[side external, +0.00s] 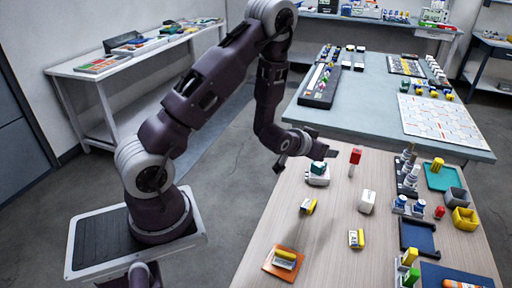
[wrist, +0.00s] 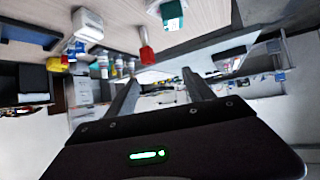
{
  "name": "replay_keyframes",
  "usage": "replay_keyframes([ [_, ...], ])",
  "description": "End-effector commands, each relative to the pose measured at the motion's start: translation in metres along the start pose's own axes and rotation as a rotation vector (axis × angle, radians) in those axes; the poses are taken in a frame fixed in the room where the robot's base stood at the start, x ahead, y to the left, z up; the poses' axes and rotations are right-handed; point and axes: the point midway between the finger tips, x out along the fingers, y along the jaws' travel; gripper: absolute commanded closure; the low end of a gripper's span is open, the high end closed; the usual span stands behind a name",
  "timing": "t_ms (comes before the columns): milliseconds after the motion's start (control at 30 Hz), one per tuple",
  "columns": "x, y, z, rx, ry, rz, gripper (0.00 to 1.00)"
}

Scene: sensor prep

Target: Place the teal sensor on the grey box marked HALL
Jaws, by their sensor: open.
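The teal sensor (side external: 319,166) sits on top of a pale grey-white box (side external: 317,179) near the table's far left edge in the side view. A teal block (wrist: 172,14) also shows at the top edge of the wrist view, partly cut off. I cannot read any marking on the box. My gripper (side external: 297,149) is open and empty, tilted, just left of and above the teal sensor in the side view. Its two fingers (wrist: 160,92) stand wide apart in the wrist view with nothing between them. Another pale box (side external: 367,202) stands right of centre with nothing visible on top.
A red block (side external: 355,157) stands right of the teal sensor. Racks, a teal tray (side external: 440,184) and a yellow bin (side external: 466,220) crowd the right side. Bare wood shows between.

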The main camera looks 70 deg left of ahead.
Motion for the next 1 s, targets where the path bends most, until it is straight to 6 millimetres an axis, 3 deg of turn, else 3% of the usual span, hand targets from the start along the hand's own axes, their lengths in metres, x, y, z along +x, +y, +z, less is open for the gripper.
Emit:
replay_keyframes([
  [33,-0.022,0.014,-0.029,0.002,-0.021,0.023,0.39],
  [100,-0.06,0.031,-0.053,0.015,-0.088,0.057,0.39],
  [167,-0.102,0.044,-0.068,0.036,-0.148,0.09,0.39],
  [233,-0.157,0.055,-0.075,0.067,-0.218,0.127,0.39],
  [333,-0.242,0.06,-0.068,0.129,-0.316,0.177,0.39],
  [400,-0.296,0.057,-0.052,0.176,-0.378,0.203,0.39],
  [500,-0.356,0.046,-0.025,0.234,-0.449,0.225,0.39],
  [600,-0.39,0.035,-0.004,0.27,-0.496,0.233,0.39],
  [700,-0.403,0.03,0.006,0.286,-0.519,0.235,0.39],
  [1000,-0.404,0.03,0.007,0.286,-0.524,0.234,0.39],
])
